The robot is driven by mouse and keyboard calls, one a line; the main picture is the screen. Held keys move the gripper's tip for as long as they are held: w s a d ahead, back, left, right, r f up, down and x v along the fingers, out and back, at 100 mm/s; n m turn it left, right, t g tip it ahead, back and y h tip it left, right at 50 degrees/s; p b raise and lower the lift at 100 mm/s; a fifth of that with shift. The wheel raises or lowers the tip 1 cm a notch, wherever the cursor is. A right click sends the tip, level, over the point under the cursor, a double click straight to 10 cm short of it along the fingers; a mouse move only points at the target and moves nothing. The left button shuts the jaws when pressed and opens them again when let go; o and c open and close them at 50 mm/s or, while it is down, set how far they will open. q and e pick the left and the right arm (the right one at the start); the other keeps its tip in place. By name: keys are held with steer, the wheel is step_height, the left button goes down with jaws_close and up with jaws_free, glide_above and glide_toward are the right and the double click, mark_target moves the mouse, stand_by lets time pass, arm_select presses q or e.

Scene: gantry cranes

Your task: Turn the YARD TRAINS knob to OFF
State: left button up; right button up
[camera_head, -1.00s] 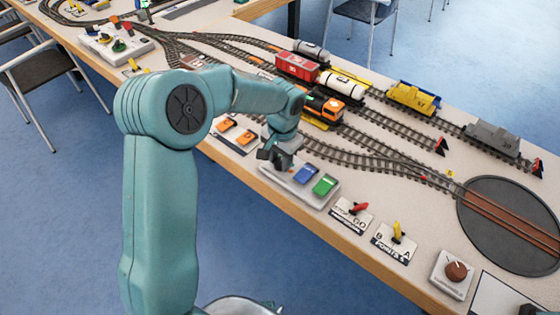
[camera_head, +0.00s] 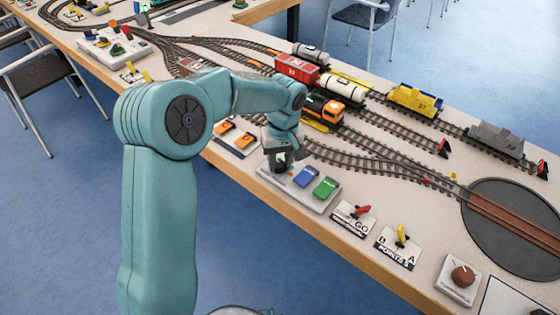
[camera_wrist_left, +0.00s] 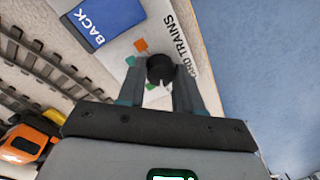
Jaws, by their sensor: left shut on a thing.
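The YARD TRAINS knob (camera_wrist_left: 160,69) is a round black knob with a pale pointer mark, seen in the left wrist view. Coloured marks, orange and green among them, lie on the panel beside it, next to the partly covered YARD TRAINS lettering (camera_wrist_left: 181,45). My left gripper (camera_wrist_left: 159,83) is shut on the knob, one finger on each side. In the head view my left gripper (camera_head: 281,158) is low over the left end of the white control panel (camera_head: 318,206) and largely covers the knob. The OFF label cannot be read. My right gripper is not in view.
The panel also carries a blue button (camera_head: 306,177) and a green button (camera_head: 325,188). Toy trains stand on tracks behind, including an orange-and-black locomotive (camera_head: 324,107). A red lever (camera_head: 360,212), a yellow lever (camera_head: 402,234) and a brown knob (camera_head: 463,275) lie to the right.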

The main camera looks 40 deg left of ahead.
mark_target(282, 163)
arm_select(q)
steer(key=shift+r+n, duration=0.1)
steer(key=shift+n, duration=0.9)
steer(key=o, duration=1)
steer(key=shift+o, duration=0.2)
step_height(282, 163, up, 16)
steer(key=p, duration=0.2)
steer(key=shift+w+d+r+p, duration=0.2)
steer(key=shift+w+p, duration=0.1)
steer(key=shift+w, duration=0.1)
steer(key=shift+s+f, duration=0.15)
